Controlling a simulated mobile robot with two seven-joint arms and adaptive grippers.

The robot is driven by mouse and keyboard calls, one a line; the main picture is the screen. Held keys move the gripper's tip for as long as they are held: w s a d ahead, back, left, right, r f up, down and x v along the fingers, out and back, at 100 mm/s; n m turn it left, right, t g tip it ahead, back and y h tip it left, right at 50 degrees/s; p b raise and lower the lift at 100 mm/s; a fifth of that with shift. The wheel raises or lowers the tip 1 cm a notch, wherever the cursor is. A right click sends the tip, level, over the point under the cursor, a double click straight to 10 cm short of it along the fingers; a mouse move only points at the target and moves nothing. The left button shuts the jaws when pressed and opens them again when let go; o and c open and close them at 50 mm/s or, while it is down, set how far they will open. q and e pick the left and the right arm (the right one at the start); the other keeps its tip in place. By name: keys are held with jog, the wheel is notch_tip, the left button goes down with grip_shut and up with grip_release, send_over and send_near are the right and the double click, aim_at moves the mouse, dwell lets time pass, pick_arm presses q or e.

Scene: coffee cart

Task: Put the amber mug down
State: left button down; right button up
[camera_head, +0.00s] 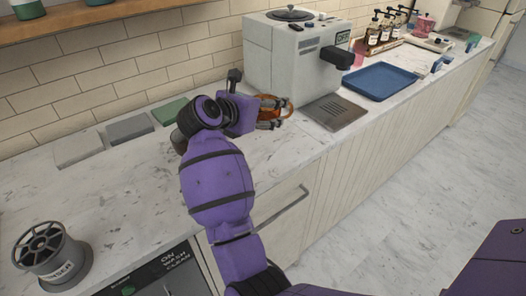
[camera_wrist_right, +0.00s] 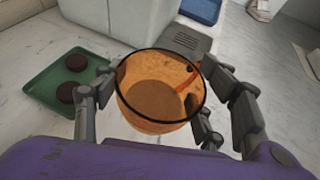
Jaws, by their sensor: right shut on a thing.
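The amber mug (camera_head: 273,101) is partly hidden behind my fingers in the head view, over the counter just left of the metal drip grate. In the right wrist view the mug (camera_wrist_right: 150,98) shows its dark rim and open, empty-looking inside. My right gripper (camera_head: 279,114) is shut on the mug, with fingers on both sides of it, as the wrist view also shows (camera_wrist_right: 158,88). The mug looks roughly upright. I cannot tell whether its base touches the counter. My left gripper is not in view.
The coffee machine (camera_head: 285,55) stands behind, with the drip grate (camera_head: 335,112) in front. A blue tray (camera_head: 381,81) lies to the right. A green tray (camera_wrist_right: 48,84) with two dark round items is left of the mug. A rinser (camera_head: 48,256) stands front left.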

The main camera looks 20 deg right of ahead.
jog(key=shift+d, duration=0.1)
notch_tip(320, 180, down, 5)
jog(key=shift+f, duration=0.1)
notch_tip(320, 180, down, 4)
jog(key=shift+f, duration=0.15)
jog(key=o, duration=1.5)
jog(key=shift+f, duration=0.1)
jog(key=shift+s+a, duration=0.2)
jog(key=shift+a, duration=0.1)
jog(key=p+v, duration=0.1)
jog(key=v, duration=0.6)
jog(key=shift+a+f, duration=0.1)
jog(key=shift+a, duration=0.05)
jog(key=shift+f, duration=0.1)
